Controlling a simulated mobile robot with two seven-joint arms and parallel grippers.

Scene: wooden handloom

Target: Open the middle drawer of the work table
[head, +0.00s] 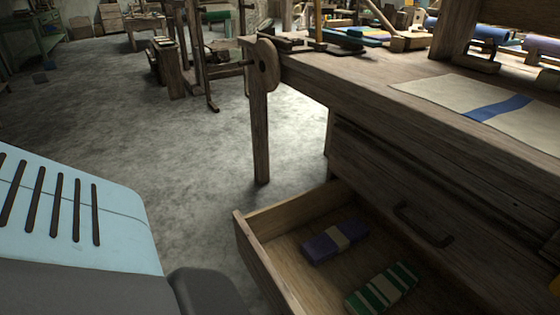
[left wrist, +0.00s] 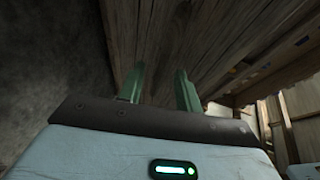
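The wooden work table (head: 350,90) stands at the right in the head view. A drawer (head: 290,210) is pulled out from its front, with its near end cut off by the picture's lower edge. A purple bundle (head: 322,246) and a green and white striped bundle (head: 375,292) lie inside it. Above it is a shut drawer front with a dark handle (head: 424,226). I cannot tell which level the open drawer is. My left gripper (left wrist: 159,78) shows only in the left wrist view, its green fingers apart and empty before wooden boards. My right gripper is not in view.
A cloth with a blue stripe (head: 485,104) lies on the tabletop, with tools behind it.

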